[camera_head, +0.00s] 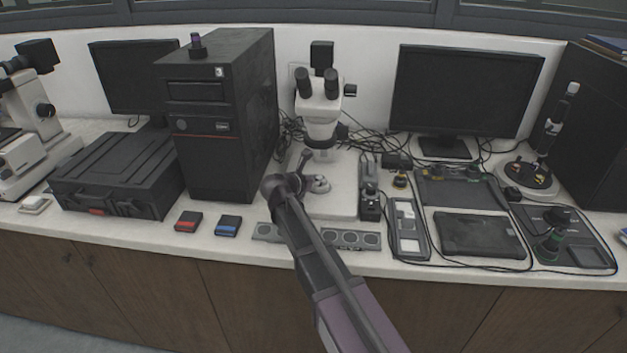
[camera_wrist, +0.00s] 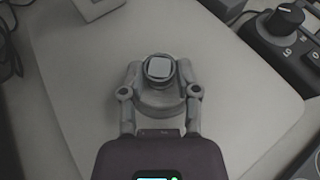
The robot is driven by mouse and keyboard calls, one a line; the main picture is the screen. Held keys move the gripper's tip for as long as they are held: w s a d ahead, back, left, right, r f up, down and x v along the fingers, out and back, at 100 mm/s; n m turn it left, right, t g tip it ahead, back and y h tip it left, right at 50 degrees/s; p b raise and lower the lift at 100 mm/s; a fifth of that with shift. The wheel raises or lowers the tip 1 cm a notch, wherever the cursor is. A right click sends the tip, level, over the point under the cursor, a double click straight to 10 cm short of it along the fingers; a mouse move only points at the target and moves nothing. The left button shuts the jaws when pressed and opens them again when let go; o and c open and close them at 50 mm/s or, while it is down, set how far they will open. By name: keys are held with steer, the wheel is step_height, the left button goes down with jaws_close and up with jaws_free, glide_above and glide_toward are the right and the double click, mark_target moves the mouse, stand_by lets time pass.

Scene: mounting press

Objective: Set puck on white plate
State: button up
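The puck (camera_wrist: 159,68) is a round grey piece with a pale square on top and a dark rim. In the wrist view it sits between the two fingers of my gripper (camera_wrist: 159,72), over a wider rounded grey body. One fingertip is at each side, very close to the rim; I cannot tell whether they press on it. The white plate (camera_wrist: 75,85) is the broad pale base around and beneath it, also seen under the microscope in the head view (camera_head: 338,196). There my gripper (camera_head: 306,172) is low over this plate, beside a small silver round piece (camera_head: 319,184).
The microscope (camera_head: 320,110) rises just behind my gripper. A black computer tower (camera_head: 225,120) stands to the left. A dark knobbed device (camera_head: 370,203) stands close on the right, with its dial in the wrist view (camera_wrist: 284,17). A strip with round sockets (camera_head: 352,239) lies in front.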

steer(key=o, duration=0.4)
steer(key=shift+c, duration=0.2)
steer(key=shift+r, duration=0.2)
steer(key=p+v, duration=0.4)
steer(key=v, duration=0.7)
steer(key=shift+s+r+p, duration=0.1)
steer(key=shift+p, duration=0.3)
steer(key=shift+s+a+r, duration=0.1)
steer(key=shift+s+a, duration=0.15)
steer(key=shift+s, duration=0.1)
